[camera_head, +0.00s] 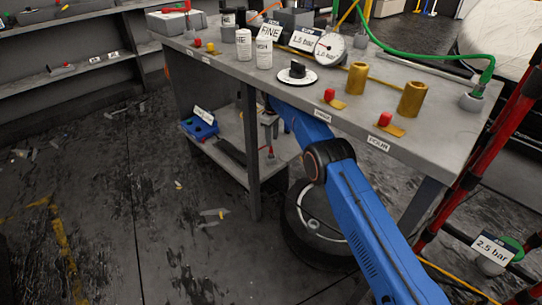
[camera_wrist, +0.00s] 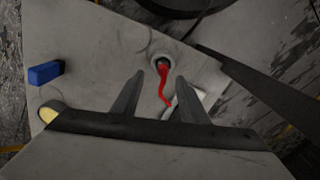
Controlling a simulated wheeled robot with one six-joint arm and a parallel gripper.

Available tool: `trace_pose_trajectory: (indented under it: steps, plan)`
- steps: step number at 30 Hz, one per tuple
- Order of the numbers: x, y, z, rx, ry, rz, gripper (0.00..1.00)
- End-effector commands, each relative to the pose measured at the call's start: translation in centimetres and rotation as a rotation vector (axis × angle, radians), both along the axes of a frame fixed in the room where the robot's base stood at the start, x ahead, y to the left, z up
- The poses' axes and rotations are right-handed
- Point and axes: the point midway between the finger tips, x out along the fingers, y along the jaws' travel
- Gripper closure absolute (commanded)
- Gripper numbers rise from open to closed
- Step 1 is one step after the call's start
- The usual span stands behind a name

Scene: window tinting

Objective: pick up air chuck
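In the wrist view, a red curved piece (camera_wrist: 164,82) hangs out of or lies across a dark round ring on a grey surface. It may be the air chuck, but I cannot tell for sure. My gripper (camera_wrist: 160,98) is open and points at it, with the red piece between and just beyond its two fingers. Nothing is held. In the head view, a small red piece (camera_head: 270,153) shows on the lower shelf under the workbench. My blue arm reaches under the bench top there, and my gripper is mostly hidden.
The workbench top (camera_head: 330,92) hangs above my arm, with cans, gauge and brass cylinders on it. A bench leg (camera_head: 251,150) stands close by. A blue tray (camera_head: 200,128) sits on the lower shelf (camera_head: 228,158). A blue block (camera_wrist: 45,73) shows left in the wrist view.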

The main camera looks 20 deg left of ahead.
Motion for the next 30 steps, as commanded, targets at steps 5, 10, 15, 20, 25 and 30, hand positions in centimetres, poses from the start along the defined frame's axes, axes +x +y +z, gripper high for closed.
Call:
trace_pose_trajectory:
  steps: [5, 10, 15, 20, 25, 30]
  plan:
    - [0.0, 0.0, -1.6, 0.000, 0.000, -0.001, 0.60]
    - [-0.1, 0.0, -2.2, 0.000, -0.001, -0.001, 0.60]
    - [-0.6, 0.0, -4.0, -0.002, 0.001, -0.001, 0.60]
    - [-0.8, 0.0, -6.2, -0.001, 0.000, -0.001, 0.60]
    - [-0.7, 0.1, -7.0, 0.001, -0.002, -0.001, 0.60]
    - [-0.7, 0.1, -7.0, 0.001, -0.002, -0.001, 0.65]
